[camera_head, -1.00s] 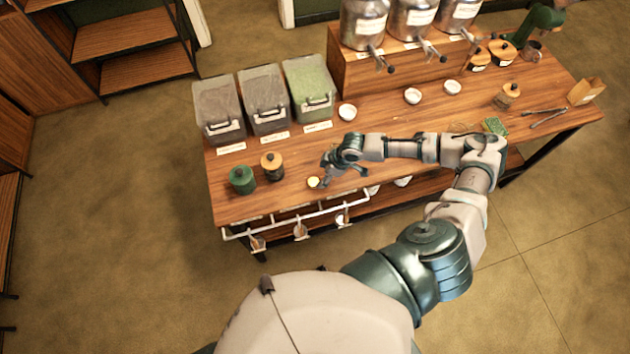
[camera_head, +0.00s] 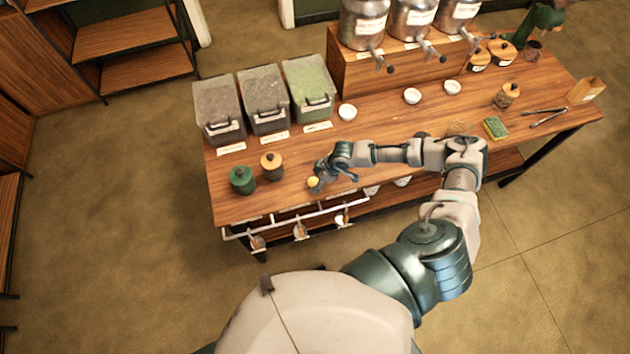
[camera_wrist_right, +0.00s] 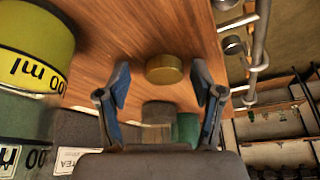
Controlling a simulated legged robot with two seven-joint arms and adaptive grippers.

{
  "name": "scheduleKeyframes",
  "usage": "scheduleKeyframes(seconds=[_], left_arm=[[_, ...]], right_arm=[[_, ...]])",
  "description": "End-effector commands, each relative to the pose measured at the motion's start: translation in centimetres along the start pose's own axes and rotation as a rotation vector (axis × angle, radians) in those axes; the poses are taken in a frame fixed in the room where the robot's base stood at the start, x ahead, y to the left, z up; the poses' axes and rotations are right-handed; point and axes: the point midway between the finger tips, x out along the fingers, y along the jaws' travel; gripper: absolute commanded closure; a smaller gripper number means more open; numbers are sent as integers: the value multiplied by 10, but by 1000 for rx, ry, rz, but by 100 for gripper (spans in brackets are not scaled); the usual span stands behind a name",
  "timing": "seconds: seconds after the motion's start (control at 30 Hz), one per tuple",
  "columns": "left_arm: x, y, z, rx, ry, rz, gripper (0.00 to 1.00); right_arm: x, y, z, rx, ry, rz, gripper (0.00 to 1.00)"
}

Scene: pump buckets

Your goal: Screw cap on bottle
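A small round yellow cap (camera_head: 313,182) lies on the wooden table near its front edge. In the right wrist view the gold-yellow cap (camera_wrist_right: 165,69) sits between the two fingertips, with a gap on each side. My right gripper (camera_head: 330,174) is open and close beside the cap; its blue-padded fingers (camera_wrist_right: 160,82) are spread. To the left stand a green bottle (camera_head: 242,180) and a dark bottle with an orange-tan top (camera_head: 272,166), both upright. The wrist view shows a grey-brown shape (camera_wrist_right: 158,112) and a green one (camera_wrist_right: 187,128) beyond the cap. My left gripper is out of view.
Several lidded bins (camera_head: 220,106) stand along the back left. Metal dispensers (camera_head: 362,25) stand on a raised shelf. A white rail (camera_head: 285,222) with hanging utensils runs along the front edge. A large yellow-green round thing (camera_wrist_right: 30,45) fills the wrist view's upper left.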

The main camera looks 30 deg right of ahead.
Motion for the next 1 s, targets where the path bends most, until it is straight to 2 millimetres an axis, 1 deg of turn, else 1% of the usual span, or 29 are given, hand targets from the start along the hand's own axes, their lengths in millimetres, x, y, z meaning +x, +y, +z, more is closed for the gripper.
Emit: scheduleKeyframes(seconds=[0.03,0.1,0.17,0.5,0.63,0.77,0.93,1.0], left_arm=[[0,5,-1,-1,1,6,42],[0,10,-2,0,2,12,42],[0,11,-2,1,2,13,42],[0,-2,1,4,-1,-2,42],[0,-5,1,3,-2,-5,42],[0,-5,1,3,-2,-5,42],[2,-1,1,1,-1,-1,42],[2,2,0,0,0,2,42]], right_arm=[[0,0,-1,-1,0,0,49],[0,-1,-2,-1,-1,1,61],[0,-2,-3,-2,-2,1,71],[0,0,-1,0,0,0,72],[-4,0,-2,0,1,0,72],[-13,1,-5,0,1,2,72],[-34,1,-15,-2,2,2,72],[-37,-13,-5,-2,-3,-2,72]])
